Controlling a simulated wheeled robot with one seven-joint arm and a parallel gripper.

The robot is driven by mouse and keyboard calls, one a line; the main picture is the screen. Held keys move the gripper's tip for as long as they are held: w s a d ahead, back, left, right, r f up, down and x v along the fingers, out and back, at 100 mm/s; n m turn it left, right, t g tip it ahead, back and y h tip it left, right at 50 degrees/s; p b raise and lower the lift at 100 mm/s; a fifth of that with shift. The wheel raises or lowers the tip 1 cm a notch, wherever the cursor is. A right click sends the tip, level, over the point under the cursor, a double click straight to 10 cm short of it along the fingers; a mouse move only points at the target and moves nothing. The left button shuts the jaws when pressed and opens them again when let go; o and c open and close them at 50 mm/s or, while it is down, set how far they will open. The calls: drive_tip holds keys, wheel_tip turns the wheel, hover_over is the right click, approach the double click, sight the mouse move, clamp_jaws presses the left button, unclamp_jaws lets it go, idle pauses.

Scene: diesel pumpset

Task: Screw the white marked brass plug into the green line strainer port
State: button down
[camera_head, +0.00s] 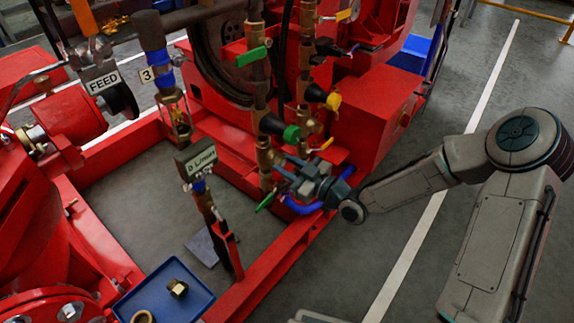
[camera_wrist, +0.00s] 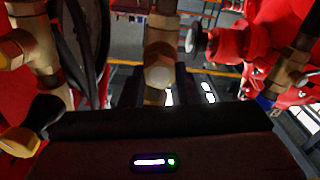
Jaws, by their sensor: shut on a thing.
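My gripper (camera_head: 284,172) is at the brass fittings of the green-handled line in the head view, its jaws pointing left at the line strainer (camera_head: 264,155). In the wrist view, the two dark fingers (camera_wrist: 158,88) stand on either side of a round brass end, which I take to be the plug (camera_wrist: 158,77). The gripper is shut on it. A brass body continues above and below the plug, directly behind it. The strainer port and the plug's threads are hidden, so I cannot tell how far they engage. No white mark is clear.
A green knob (camera_head: 291,134) is just above my gripper, and a green lever (camera_head: 266,200) is below. A yellow-knobbed line (camera_head: 333,101) stands close right. A blue tray (camera_head: 195,302) with brass pieces (camera_head: 178,287) is at lower left.

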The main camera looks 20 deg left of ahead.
drive_tip(key=m, duration=0.2)
drive_tip(key=shift+m, duration=0.3)
idle(0.3)
drive_tip(key=shift+m, duration=1.1)
drive_tip(key=m, duration=0.4)
drive_tip(key=shift+m, duration=0.4)
drive_tip(key=m, duration=0.4)
drive_tip(key=shift+m, duration=0.4)
drive_tip(key=m, duration=0.9)
drive_tip(key=shift+m, duration=1.6)
drive_tip(key=shift+p, duration=0.3)
